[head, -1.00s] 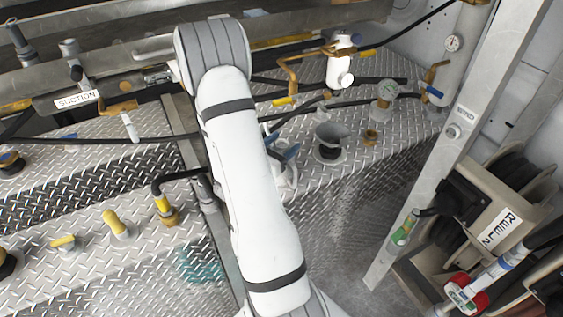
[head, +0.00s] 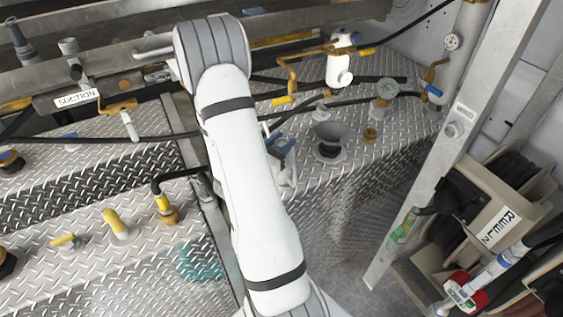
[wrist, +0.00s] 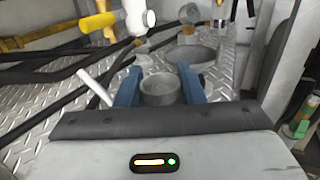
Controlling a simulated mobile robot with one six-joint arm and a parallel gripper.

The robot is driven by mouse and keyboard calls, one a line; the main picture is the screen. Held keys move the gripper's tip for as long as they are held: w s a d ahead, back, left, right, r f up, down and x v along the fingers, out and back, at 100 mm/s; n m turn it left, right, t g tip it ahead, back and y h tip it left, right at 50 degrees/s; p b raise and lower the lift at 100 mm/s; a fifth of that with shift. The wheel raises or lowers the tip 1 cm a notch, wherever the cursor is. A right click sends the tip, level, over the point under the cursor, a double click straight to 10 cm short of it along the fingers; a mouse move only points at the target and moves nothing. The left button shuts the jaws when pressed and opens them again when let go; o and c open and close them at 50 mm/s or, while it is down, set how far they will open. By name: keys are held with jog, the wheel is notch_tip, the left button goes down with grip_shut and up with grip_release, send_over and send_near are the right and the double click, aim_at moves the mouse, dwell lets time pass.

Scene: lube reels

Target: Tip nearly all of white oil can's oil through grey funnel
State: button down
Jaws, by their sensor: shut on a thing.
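The white oil can (head: 289,176) shows only partly in the head view, behind my forearm. My gripper (head: 282,149) has blue fingers closed on it. In the wrist view, my gripper (wrist: 157,87) holds a round grey top (wrist: 159,87), apparently the can's, between its fingers. The can's tilt and any oil flow cannot be made out. The grey funnel (head: 329,136) stands upright on a dark neck on the tread-plate deck, just right of the can. In the wrist view, the funnel (wrist: 202,56) is just beyond the right finger.
A white fitting (head: 340,68) and brass pipes stand behind the funnel. A round gauge (head: 387,88) and small brass cap (head: 370,135) are to its right. Black hoses cross the deck. A metal post (head: 455,140) and reel housing (head: 500,215) bound the right side.

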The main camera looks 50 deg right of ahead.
jog(key=shift+s+f, duration=0.1)
jog(key=shift+f, duration=0.15)
